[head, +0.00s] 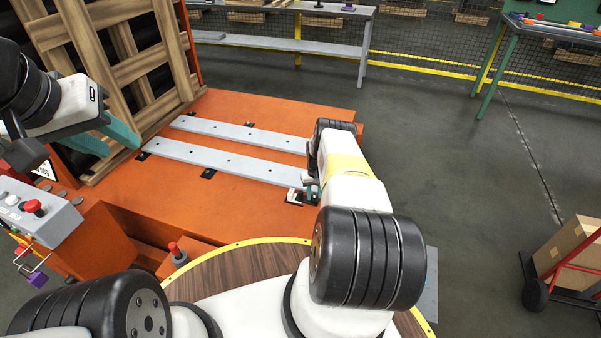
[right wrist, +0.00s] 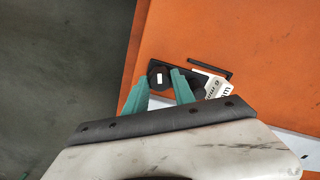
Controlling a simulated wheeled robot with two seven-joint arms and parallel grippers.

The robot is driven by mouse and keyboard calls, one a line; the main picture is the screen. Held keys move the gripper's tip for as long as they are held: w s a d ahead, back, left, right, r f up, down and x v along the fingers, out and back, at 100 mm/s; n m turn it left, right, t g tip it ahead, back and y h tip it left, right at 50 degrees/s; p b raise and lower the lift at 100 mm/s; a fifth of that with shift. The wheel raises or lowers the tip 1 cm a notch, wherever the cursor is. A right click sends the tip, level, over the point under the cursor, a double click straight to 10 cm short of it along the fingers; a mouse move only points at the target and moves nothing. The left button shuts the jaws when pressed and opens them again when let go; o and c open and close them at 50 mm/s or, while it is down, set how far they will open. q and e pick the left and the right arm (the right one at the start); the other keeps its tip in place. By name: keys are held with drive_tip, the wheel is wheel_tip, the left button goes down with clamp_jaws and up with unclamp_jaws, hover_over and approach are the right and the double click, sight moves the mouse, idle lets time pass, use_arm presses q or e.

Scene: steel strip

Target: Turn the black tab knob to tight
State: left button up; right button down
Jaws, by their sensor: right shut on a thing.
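The black tab knob (right wrist: 158,72) has a white mark and sits on a dark plate on the orange table, seen in the right wrist view. My right gripper (right wrist: 160,88) has its teal fingers on either side of the knob, shut on it. In the head view my right gripper (head: 312,194) is at the near right end of the steel strips, and my arm hides the knob there. A white printed label (right wrist: 211,86) lies beside the knob, partly behind a finger. My left gripper (head: 106,138) is open and empty near the wooden pallet frame.
Two grey steel strips (head: 220,162) lie on the orange table (head: 240,112). A control box with a red button (head: 34,207) stands at the left. A wooden frame (head: 130,50) rises behind the left gripper. The floor at right is clear up to a cart with a box (head: 572,245).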

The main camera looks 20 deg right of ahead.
drive_tip(key=m, duration=0.5)
drive_tip(key=shift+m, duration=0.3)
drive_tip(key=m, duration=0.5)
drive_tip(key=shift+m, duration=0.3)
drive_tip(key=m, duration=1)
drive_tip(key=shift+m, duration=0.5)
drive_tip(key=c, duration=1.1)
unclamp_jaws()
drive_tip(key=shift+o, duration=0.2)
drive_tip(key=shift+r, duration=0.1)
